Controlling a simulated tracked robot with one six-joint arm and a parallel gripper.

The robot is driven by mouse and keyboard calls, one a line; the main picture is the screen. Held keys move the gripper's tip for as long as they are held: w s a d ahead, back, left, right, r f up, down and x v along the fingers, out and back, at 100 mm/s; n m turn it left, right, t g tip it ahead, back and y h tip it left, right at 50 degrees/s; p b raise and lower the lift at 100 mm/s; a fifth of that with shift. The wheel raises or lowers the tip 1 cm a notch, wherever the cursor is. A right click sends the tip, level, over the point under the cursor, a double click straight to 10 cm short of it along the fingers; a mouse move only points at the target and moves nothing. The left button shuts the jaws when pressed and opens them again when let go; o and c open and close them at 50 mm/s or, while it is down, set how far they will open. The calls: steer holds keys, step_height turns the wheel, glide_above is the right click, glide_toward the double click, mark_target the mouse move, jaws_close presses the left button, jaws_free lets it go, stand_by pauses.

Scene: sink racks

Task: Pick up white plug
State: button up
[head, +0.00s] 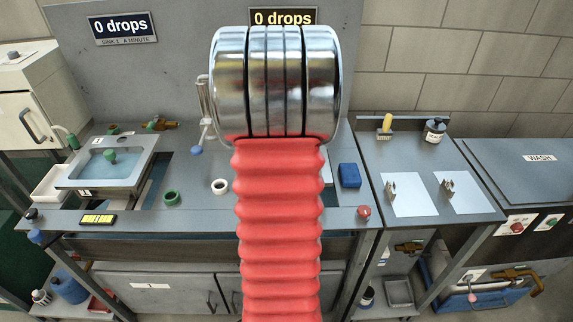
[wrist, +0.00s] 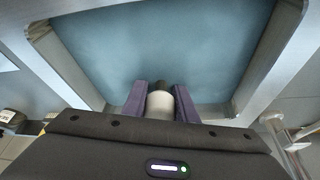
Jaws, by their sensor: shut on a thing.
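My gripper (wrist: 160,90) shows in the wrist view with two purple fingers. It is shut on the white plug (wrist: 160,106), a pale cylinder with a dark end between the fingers. Beyond the plug is a sink basin (wrist: 170,45) with a pale blue inside and a grey metal rim. I cannot tell the exact gap between the plug and the basin. In the head view my red and chrome arm blocks the middle, so the gripper and the held plug are hidden there.
A blue block (head: 349,175) lies right of my arm. A side table (head: 420,160) carries two white sheets and a bottle (head: 434,130).

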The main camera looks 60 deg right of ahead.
step_height(320, 180, up, 10)
stand_by(0.5)
stand_by(0.5)
